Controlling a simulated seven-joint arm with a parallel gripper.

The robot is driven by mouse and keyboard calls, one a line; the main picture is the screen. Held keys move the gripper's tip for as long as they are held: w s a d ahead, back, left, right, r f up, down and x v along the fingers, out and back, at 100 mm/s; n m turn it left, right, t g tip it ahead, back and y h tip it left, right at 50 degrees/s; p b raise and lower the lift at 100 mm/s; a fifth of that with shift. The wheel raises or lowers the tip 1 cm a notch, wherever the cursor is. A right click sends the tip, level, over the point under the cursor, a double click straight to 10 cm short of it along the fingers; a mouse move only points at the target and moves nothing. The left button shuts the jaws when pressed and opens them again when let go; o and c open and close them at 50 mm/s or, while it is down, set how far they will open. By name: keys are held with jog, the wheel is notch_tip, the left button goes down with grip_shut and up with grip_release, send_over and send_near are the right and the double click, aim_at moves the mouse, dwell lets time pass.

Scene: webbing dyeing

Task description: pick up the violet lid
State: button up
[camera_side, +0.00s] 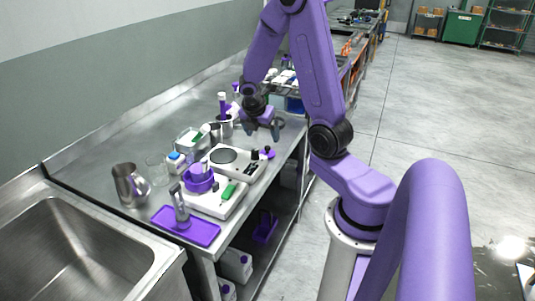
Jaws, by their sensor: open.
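A small violet piece with a knob (267,153), which looks like the violet lid, lies at the right edge of the white hotplate, near the counter's front edge. It is too small to make out fully. My gripper (263,128) is open and empty above the counter, up and slightly behind that piece in the picture, apart from it. A round violet dish (198,182) sits on a white balance (216,202) with a green display.
The white hotplate (234,162) has a dark round plate. A steel jug (130,186), a glass beaker (157,169) and a violet tray (186,226) stand near the sink (75,262). Steel pots and a violet-capped bottle (223,103) stand behind my gripper.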

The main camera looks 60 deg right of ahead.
aim_at(266, 149)
jog(key=shift+x, duration=4.95)
jog(key=shift+w+d, duration=0.1)
jog(key=shift+w, duration=0.05)
jog(key=c, duration=1.1)
